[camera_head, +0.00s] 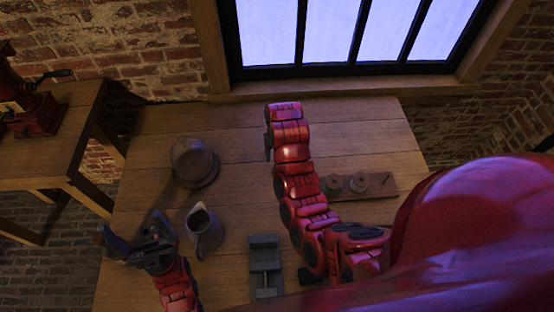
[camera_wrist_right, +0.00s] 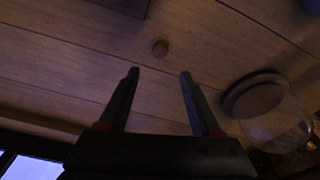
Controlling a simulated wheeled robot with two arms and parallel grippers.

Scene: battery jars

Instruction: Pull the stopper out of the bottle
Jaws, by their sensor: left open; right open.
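A clear glass vessel (camera_head: 187,152) with a dark round disc stands on the back left of the table. In the right wrist view a pale round disc (camera_wrist_right: 262,100) sits in a dark ring beside clear glass (camera_wrist_right: 285,130); I cannot tell whether it is a stopper. My left gripper (camera_head: 133,230) is open and empty at the table's left, beside the jug.
A grey jug (camera_head: 205,230) stands near my left gripper. A grey vise-like block (camera_head: 265,265) lies at the front middle. A wooden board (camera_head: 382,190) with several small round pieces lies to the right of my right arm. The table (camera_head: 235,150) is clear between vessel and right arm.

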